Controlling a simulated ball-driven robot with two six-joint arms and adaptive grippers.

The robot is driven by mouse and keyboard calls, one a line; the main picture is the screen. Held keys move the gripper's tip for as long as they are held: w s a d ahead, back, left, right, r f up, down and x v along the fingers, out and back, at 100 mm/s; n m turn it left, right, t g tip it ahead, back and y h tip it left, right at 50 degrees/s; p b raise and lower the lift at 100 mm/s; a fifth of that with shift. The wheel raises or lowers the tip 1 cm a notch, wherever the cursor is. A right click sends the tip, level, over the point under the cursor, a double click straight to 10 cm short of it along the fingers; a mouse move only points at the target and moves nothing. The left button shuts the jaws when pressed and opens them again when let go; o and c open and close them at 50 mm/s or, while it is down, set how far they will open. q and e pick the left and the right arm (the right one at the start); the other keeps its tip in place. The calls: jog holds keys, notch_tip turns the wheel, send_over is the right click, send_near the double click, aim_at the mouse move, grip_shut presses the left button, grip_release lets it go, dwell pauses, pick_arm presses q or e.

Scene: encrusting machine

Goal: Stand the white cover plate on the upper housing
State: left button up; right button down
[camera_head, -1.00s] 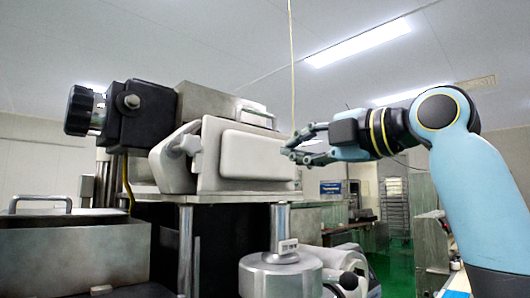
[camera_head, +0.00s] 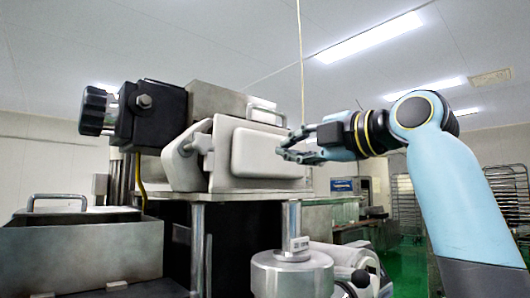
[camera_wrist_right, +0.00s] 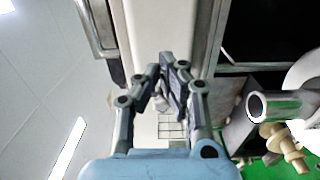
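The white cover plate (camera_head: 265,152), a pale slab with a raised rounded panel, stands slightly tilted against the front of the upper housing (camera_head: 215,100). My right gripper (camera_head: 281,148) overlaps the plate's right part in the head view, with its fingers pointing left. In the right wrist view the fingers (camera_wrist_right: 160,68) are partly spread with a narrow gap and nothing clearly between them. A pale slab surface (camera_wrist_right: 160,25) lies just beyond the tips. Whether the fingers touch the plate cannot be told. My left gripper is out of view.
A black knob and block (camera_head: 150,115) sit at the housing's left. A metal box with a handled lid (camera_head: 80,250) stands lower left. A metal cylinder (camera_head: 292,272) stands below the plate. A thin cord (camera_head: 301,60) hangs from the ceiling.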

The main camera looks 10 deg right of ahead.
aim_at(263, 152)
jog(key=shift+w, duration=0.1)
dwell(0.3)
jog(key=shift+b+x, duration=0.3)
jog(key=shift+x, duration=2.45)
jog(key=shift+d, duration=0.1)
jog(key=v, duration=1)
jog(key=shift+b, duration=0.4)
